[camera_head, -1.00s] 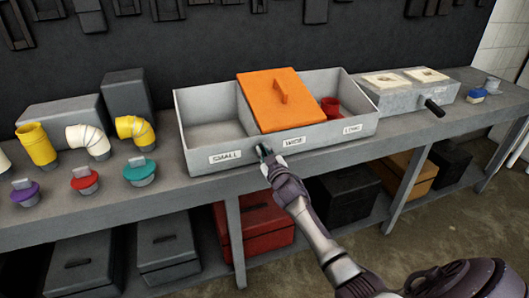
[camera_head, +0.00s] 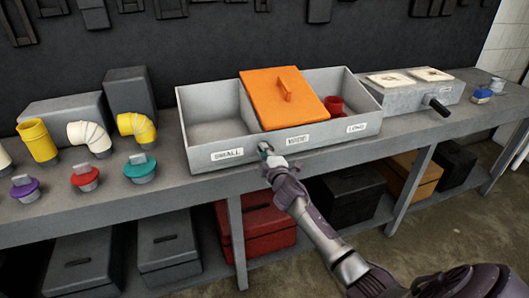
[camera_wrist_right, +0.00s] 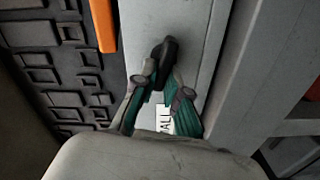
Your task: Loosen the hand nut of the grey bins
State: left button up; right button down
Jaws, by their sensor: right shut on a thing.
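The grey bins (camera_head: 208,163) form one open box on the bench with three compartments, labelled SMALL, a word like WIDE, and LONG. A dark hand nut (camera_wrist_right: 168,50) sticks out from the grey front in the right wrist view. My right gripper (camera_head: 265,149) is at the bins' front wall, between the SMALL and middle labels. In the right wrist view its teal-padded fingers (camera_wrist_right: 160,88) are shut on the nut, hiding part of it. In the head view the nut is mostly hidden by the gripper. My left gripper is not in view.
An orange lid (camera_head: 270,102) covers the middle compartment. A red fitting (camera_head: 334,106) sits in the right one. A grey box with a black handle (camera_head: 437,106) stands to the right. Yellow and white elbows and coloured caps (camera_head: 141,168) stand left. Boxes fill the lower shelf.

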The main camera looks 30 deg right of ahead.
jog(key=shift+f+n, duration=0.2)
jog(key=shift+n, duration=1.3)
jog(key=c, duration=1.2)
grip_release()
jog(key=v, duration=1.2)
jog(key=shift+f, duration=0.15)
